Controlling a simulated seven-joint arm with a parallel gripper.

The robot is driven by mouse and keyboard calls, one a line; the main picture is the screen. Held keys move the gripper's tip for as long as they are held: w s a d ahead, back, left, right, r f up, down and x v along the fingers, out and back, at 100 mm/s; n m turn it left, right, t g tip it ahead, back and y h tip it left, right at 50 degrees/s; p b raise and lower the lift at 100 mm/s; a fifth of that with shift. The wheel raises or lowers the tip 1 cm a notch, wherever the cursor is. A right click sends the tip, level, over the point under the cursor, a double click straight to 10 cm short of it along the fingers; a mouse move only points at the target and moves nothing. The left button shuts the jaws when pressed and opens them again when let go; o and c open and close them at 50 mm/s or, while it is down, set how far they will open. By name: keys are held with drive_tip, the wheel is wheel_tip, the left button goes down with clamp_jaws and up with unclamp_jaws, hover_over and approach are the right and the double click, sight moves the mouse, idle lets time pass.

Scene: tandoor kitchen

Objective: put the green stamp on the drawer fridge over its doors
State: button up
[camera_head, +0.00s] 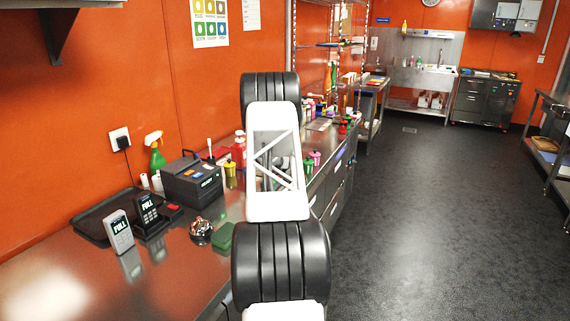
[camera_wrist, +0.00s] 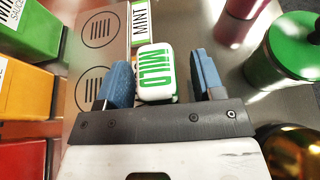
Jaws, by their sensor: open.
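In the wrist view, a small white block with green sides and the green word MILD (camera_wrist: 156,72), which looks like the green stamp, stands between my gripper's two blue fingers. My gripper (camera_wrist: 161,80) is open around it. A gap shows on the block's right; the left finger is closer, and I cannot tell if it touches. In the head view my arm covers the middle of the counter, and my gripper and the stamp are hidden. The long steel counter (camera_head: 95,265) has drawer fronts (camera_head: 336,183) on its aisle side; this looks like the drawer fridge.
Green (camera_wrist: 28,32), orange (camera_wrist: 32,88) and red (camera_wrist: 22,145) boxes stand left of my gripper. A grey plate with round marks (camera_wrist: 98,32) lies beyond them. A green lidded jar (camera_wrist: 284,62) stands right. A black printer (camera_head: 192,180) and card terminals (camera_head: 119,232) occupy the near counter.

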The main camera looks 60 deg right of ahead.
drive_tip(key=shift+c, duration=0.2)
idle(0.4)
drive_tip(key=c, duration=1)
drive_tip(key=shift+c, duration=0.2)
drive_tip(key=shift+r, duration=0.1)
wheel_tip(320, 180, up, 18)
idle(1.0)
